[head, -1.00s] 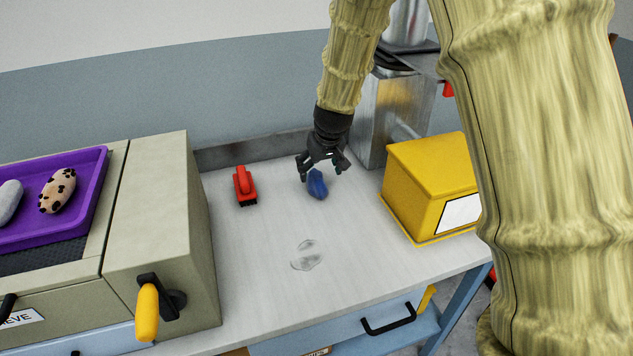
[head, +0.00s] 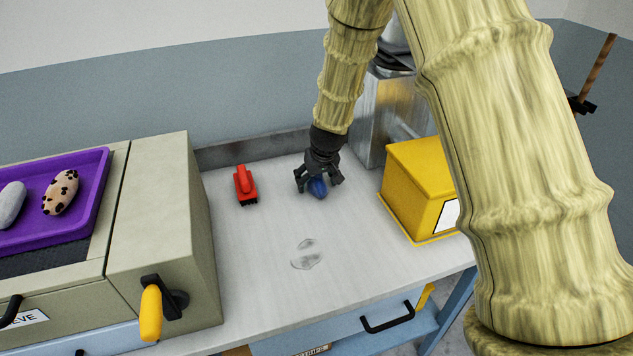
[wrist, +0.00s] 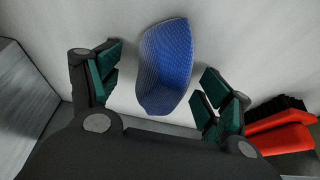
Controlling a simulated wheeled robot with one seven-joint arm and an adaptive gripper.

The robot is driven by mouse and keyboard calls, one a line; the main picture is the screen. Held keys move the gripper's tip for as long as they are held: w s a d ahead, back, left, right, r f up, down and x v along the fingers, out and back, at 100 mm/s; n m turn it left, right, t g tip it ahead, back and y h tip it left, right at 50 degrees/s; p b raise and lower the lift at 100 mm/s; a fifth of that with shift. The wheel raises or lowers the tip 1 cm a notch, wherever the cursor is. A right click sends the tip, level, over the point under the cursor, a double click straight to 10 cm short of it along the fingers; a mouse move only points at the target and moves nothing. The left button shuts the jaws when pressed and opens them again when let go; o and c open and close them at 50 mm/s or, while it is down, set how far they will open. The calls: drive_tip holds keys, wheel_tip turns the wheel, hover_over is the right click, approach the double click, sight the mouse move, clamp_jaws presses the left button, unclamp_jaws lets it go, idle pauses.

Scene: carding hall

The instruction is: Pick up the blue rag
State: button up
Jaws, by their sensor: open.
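The blue rag (head: 318,188) lies as a small bundle on the pale worktop, toward the back. In the wrist view the rag (wrist: 165,66) shows a woven surface and sits between the fingers. My gripper (head: 319,187) is just above and around it, fingers pointing down. In the wrist view my gripper (wrist: 158,88) is open, with green pads on either side of the rag and a visible gap at each side. In the head view the gripper hides part of the rag.
A red brush (head: 245,185) lies left of the gripper; the wrist view shows it (wrist: 280,132) at right. A yellow bin (head: 418,188) stands to the right. A beige machine (head: 165,240) with a purple tray (head: 60,236) is at left. The worktop's front (head: 270,285) is mostly clear.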

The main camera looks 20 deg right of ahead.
drive_tip(key=shift+c, duration=0.4)
drive_tip(key=c, duration=1.1)
drive_tip(key=shift+r, duration=0.1)
drive_tip(key=shift+r, duration=0.8)
wheel_tip(320, 180, up, 2)
drive_tip(key=shift+b, duration=0.5)
drive_tip(key=s+b, duration=0.1)
drive_tip(key=s, duration=0.4)
drive_tip(key=s+d+r+b, duration=0.1)
drive_tip(key=s, duration=0.4)
drive_tip(key=s+d+b, duration=0.1)
drive_tip(key=s, duration=0.5)
drive_tip(key=shift+d+r, duration=0.15)
drive_tip(key=shift+d, duration=0.05)
